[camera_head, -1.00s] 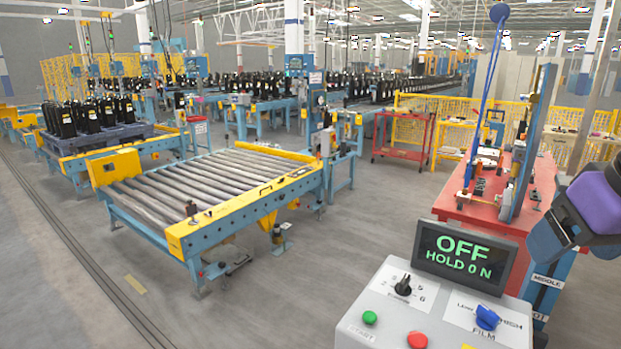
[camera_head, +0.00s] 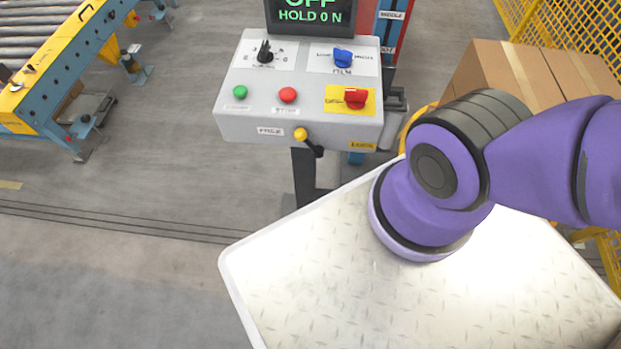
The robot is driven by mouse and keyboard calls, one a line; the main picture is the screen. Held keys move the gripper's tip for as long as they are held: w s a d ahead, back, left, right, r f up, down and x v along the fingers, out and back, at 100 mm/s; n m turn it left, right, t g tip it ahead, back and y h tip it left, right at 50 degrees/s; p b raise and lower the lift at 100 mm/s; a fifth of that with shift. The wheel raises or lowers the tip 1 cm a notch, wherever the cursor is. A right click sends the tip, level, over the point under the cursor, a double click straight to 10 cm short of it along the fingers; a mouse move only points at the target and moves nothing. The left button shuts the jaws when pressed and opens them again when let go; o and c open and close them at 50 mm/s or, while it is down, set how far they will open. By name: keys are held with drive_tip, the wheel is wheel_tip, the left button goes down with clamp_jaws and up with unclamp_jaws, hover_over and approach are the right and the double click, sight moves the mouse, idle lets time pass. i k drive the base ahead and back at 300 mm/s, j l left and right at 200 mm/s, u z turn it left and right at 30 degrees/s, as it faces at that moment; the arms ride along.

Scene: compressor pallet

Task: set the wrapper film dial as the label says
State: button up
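The grey control panel (camera_head: 235,122) stands ahead of me on a dark post. The blue film dial (camera_head: 343,57) sits at its upper right on a white plate marked FILM. The words at the two ends of that plate are too small to read surely in this view. The screen (camera_head: 310,15) above the panel shows OFF and HOLD 0 N, its top cut off by the frame edge. No label stating a film setting can be made out. My purple arm crosses the right side, but my gripper is out of view.
The panel also has a black numbered dial (camera_head: 265,53), a green button (camera_head: 240,91), a red button (camera_head: 288,95), a red knob (camera_head: 355,97) on yellow and a yellow-tipped lever (camera_head: 301,134) by a FREE tag. Cardboard boxes (camera_head: 530,65) and yellow fencing (camera_head: 590,25) stand right.

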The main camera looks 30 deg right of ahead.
sight(343, 58)
drive_tip(key=k+l+z, duration=0.15)
drive_tip(key=k, duration=0.3)
drive_tip(key=k+l+z, duration=0.15)
drive_tip(key=k, duration=0.3)
drive_tip(key=k+l+z, duration=0.15)
drive_tip(key=k, duration=0.3)
drive_tip(key=l+z, duration=0.1)
drive_tip(key=z, duration=1.15)
drive_tip(key=u, duration=1.65)
